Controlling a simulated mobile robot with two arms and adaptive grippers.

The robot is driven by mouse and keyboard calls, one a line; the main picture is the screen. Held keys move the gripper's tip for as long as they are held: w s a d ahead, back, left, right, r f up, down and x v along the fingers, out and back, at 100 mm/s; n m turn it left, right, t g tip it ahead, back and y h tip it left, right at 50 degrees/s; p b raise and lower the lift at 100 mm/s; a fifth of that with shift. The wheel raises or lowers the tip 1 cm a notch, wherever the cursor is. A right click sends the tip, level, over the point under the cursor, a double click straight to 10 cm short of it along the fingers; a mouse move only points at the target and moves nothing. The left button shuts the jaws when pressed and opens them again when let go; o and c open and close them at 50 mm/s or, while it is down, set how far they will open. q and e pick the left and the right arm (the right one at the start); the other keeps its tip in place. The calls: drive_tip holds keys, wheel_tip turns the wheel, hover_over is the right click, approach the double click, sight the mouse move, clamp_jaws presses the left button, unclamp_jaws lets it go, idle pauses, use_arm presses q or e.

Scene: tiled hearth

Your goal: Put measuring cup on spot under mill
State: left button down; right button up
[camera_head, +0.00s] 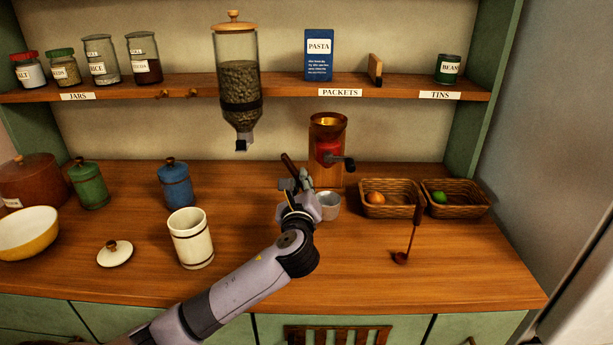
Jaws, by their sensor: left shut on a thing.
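The measuring cup (328,207) is a small silvery metal cup, just in front of the foot of the mill. The mill (327,128) is copper-coloured with a red middle and a dark crank on its right; it stands at the back of the worktop. My left gripper (298,186) is shut on the cup, at its left side, and hides part of it. A dark handle (288,162) sticks out up and left beyond the fingers. The spot under the mill is not clearly visible, and I cannot tell whether the cup touches the wood. My right gripper is out of view.
Two wicker baskets (389,212) stand right of the cup, with a dark scoop (402,257) in front. A cream canister (191,240), its lid (115,253) and a blue jar (175,185) stand left. A glass dispenser (240,85) hangs above. The front worktop is clear.

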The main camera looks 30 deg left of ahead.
use_arm(q)
drive_tip(key=shift+w+a+f, duration=0.6)
drive_tip(key=shift+w+a, duration=0.25)
drive_tip(key=shift+w, duration=0.6)
drive_tip(key=shift+w+a+f, duration=0.65)
drive_tip(key=shift+w+a, duration=0.2)
drive_tip(key=shift+w, duration=0.55)
drive_tip(key=shift+w+a+f, duration=0.6)
drive_tip(key=shift+w+a, duration=0.25)
drive_tip(key=shift+w, duration=0.6)
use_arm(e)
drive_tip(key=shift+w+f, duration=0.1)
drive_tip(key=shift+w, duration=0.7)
use_arm(q)
drive_tip(key=shift+f, duration=0.1)
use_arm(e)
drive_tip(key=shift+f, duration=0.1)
use_arm(q)
drive_tip(key=c, duration=1.7)
unclamp_jaws()
drive_tip(key=shift+o, duration=0.2)
drive_tip(key=v, duration=1.2)
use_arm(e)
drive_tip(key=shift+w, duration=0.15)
